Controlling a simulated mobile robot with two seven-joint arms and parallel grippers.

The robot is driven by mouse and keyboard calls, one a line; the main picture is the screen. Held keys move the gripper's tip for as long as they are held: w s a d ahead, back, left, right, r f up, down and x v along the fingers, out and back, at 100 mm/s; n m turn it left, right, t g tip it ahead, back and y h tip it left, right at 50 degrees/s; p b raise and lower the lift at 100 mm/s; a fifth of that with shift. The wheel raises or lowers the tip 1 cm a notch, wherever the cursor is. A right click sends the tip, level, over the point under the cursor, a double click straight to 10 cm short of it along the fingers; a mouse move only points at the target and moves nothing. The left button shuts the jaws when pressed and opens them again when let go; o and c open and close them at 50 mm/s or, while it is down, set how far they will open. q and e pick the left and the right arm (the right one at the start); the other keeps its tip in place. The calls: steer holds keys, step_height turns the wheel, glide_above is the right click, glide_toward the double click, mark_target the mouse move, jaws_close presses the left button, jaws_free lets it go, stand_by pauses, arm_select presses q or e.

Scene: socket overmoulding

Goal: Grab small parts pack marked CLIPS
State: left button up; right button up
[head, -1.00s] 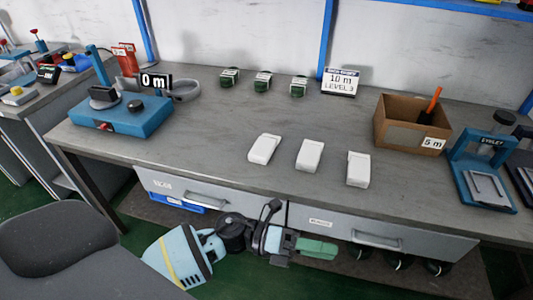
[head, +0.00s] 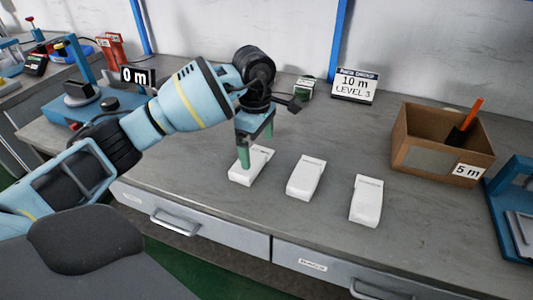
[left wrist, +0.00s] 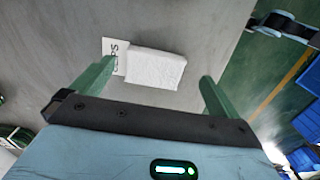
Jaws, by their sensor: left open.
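Three white packs lie in a row on the grey bench (head: 220,205). The leftmost pack (head: 240,178) is under my left gripper (head: 256,150), whose green fingers are open and partly hide it. The left wrist view shows this white pack (left wrist: 155,68) between the open fingers of my left gripper (left wrist: 157,72), with a label reading CLIPS (left wrist: 114,57) at its left end. I cannot tell whether the fingers touch it. The middle pack (head: 306,178) and the right pack (head: 366,200) stand apart to the right. My right gripper is not in view.
A cardboard box (head: 425,150) marked 5 m stands at the right, beside a blue device (head: 510,205). A sign (head: 354,86) reading 10 m LEVEL 3 stands behind. A blue fixture (head: 85,105) is at the left. Drawers (head: 190,215) line the bench front.

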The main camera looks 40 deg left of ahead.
mark_target(254, 164)
arm_select(q)
steer(key=shift+w+a+r, duration=0.15)
steer(key=shift+a+r, duration=0.15)
steer(key=shift+r, duration=0.15)
steer(key=shift+s+f, duration=0.2)
steer(key=shift+s, duration=0.05)
steer(key=shift+f, duration=1.3)
steer(key=f, duration=0.4)
steer(key=shift+a+f, duration=0.3)
steer(key=shift+a, duration=0.05)
steer(key=shift+f, duration=0.1)
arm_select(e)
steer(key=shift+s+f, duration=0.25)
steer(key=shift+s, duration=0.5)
